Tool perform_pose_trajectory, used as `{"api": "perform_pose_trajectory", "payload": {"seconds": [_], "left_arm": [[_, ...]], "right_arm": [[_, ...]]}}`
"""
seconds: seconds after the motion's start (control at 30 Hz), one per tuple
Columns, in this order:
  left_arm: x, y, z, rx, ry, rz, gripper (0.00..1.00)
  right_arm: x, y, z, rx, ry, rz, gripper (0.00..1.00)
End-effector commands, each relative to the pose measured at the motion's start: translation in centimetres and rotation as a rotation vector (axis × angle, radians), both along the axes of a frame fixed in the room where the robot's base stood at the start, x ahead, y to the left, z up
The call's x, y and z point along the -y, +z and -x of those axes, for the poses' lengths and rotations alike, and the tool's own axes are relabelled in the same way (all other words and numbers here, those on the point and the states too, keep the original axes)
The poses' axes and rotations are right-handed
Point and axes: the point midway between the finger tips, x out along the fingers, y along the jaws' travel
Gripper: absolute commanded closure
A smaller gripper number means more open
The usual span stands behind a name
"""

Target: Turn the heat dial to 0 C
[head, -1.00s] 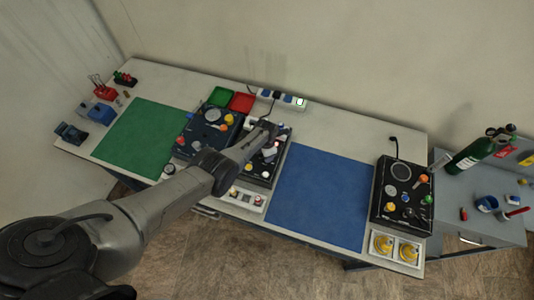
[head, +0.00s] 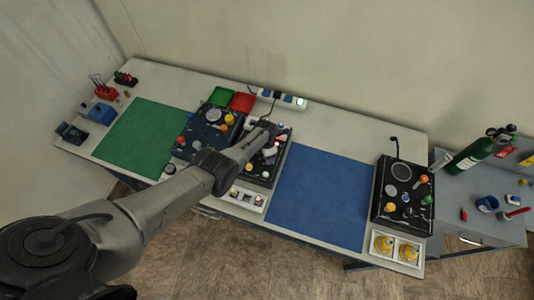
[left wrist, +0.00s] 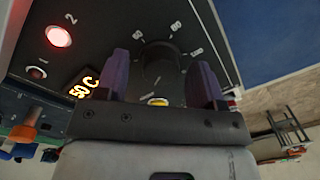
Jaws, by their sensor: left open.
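The heat dial (left wrist: 160,62) is a dark round knob on a black panel with white scale numbers around it, seen in the left wrist view. An orange lit readout (left wrist: 82,86) beside it shows 50 C. My left gripper (left wrist: 160,80) is open, with one purple finger on each side of the dial in the picture. I cannot tell whether the fingers touch it. In the head view my left gripper (head: 268,142) is over the black heater panel (head: 275,171) and hides part of it. My right gripper is not in view.
A lit red lamp (left wrist: 59,36) is on the same panel. Another control panel (head: 187,140) stands just left, and a white socket box (head: 246,199) is in front. The green mat (head: 140,137) and blue mat (head: 318,197) are clear. A third panel (head: 386,209) is farther right.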

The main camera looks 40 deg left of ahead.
Motion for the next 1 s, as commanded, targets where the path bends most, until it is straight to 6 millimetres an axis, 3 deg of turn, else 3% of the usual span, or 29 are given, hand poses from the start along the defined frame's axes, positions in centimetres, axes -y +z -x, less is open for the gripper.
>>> {"api": "perform_pose_trajectory", "payload": {"seconds": [0.27,0.63,1.0], "left_arm": [[-0.1,2.2,0.0,0.002,0.0,0.0,0.38],[-0.4,9.2,-0.2,0.004,0.0,0.0,0.38],[-0.5,13.1,-0.3,0.0,0.0,0.001,0.38]], "right_arm": [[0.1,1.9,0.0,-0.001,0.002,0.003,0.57],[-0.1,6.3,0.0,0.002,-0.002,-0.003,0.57],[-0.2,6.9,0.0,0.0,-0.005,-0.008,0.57]]}}
